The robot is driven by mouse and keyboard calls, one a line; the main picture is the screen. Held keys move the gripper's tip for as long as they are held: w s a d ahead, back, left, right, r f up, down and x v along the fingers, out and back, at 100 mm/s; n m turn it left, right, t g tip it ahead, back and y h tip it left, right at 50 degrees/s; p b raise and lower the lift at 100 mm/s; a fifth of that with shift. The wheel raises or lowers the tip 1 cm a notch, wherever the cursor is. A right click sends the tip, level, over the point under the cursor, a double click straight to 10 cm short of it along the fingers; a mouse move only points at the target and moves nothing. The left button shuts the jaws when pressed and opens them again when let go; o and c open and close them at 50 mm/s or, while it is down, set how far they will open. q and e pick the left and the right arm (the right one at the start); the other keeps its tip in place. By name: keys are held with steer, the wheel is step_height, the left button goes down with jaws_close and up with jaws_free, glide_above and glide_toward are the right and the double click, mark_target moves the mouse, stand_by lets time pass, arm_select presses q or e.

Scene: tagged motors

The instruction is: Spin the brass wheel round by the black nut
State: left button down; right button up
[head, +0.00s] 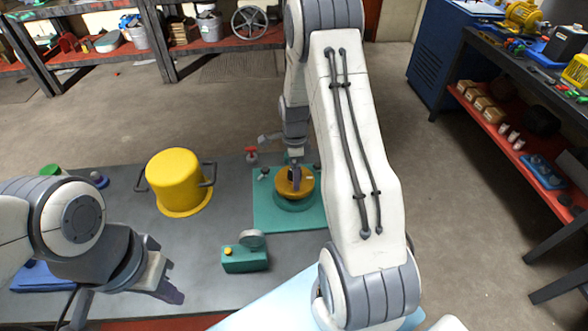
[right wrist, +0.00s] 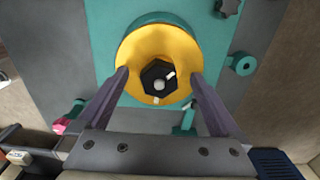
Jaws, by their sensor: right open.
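The brass wheel (head: 305,183) sits on a round teal base on a teal plate (head: 262,214). The right wrist view shows the wheel (right wrist: 140,50) from above, with the black nut (right wrist: 150,75) at its centre. The nut and the wheel's rim each bear a white mark. My right gripper (right wrist: 159,76) is open and points down over the wheel. Its fingers lie either side of the nut with gaps; contact cannot be told. In the head view the nut is hidden by this gripper. My left gripper (head: 168,288) is apart, at the lower left; its jaw opening is unclear.
A yellow pot (head: 178,182) with dark handles stands left of the plate. A teal block with a yellow button (head: 245,260) lies in front of it. A red-topped knob (head: 251,153) stands near the plate's back edge. Bare grey table lies between the pot and the left gripper.

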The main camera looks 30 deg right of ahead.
steer(key=shift+r, duration=0.1)
steer(key=c, duration=1.3)
steer(key=m, duration=0.2)
steer(key=shift+m, duration=0.3)
steer(key=m+p, duration=0.1)
steer(key=m, duration=0.3)
steer(key=shift+m, duration=0.3)
steer(key=m, duration=0.4)
steer(key=shift+m, duration=0.3)
steer(key=m, duration=0.3)
